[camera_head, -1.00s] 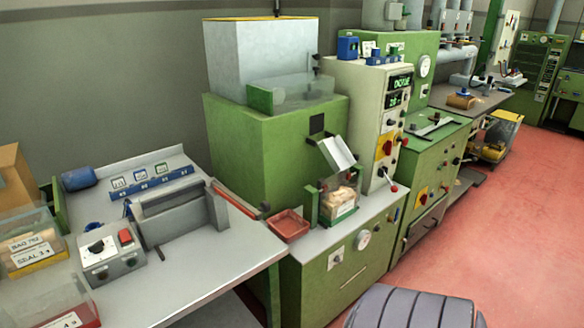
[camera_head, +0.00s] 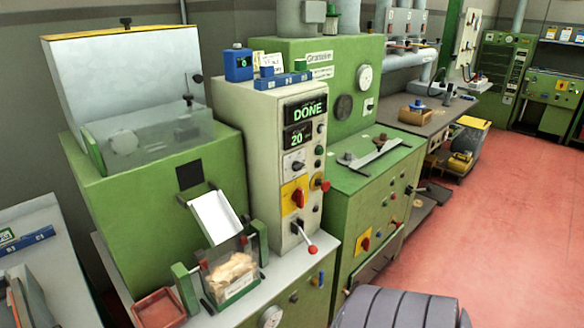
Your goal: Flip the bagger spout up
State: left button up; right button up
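The bagger is the green machine (camera_head: 160,190) with a clear-sided hopper (camera_head: 150,135) on top. Its spout (camera_head: 215,218) is a white chute that slopes down from the front of the machine. The spout's lower end is over a clear bag or bin (camera_head: 231,275) with pale cork stoppers in it, held between green posts. Neither gripper shows in the head view. A dark ribbed rounded shape at the bottom edge appears to be part of my own body.
A red tray (camera_head: 159,308) sits left of the bag. A control panel (camera_head: 305,120) reads DONE and 20. A lever with a red knob (camera_head: 312,249) sticks out near the bag. Red floor (camera_head: 470,220) is open at right.

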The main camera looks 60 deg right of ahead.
aim_at(217, 218)
jog(key=k+l, duration=0.1)
jog(key=l, duration=0.8)
jog(key=k+l, duration=0.1)
jog(key=l, duration=0.85)
jog(key=k+l, duration=0.1)
jog(key=l, duration=0.8)
jog(key=z, duration=0.05)
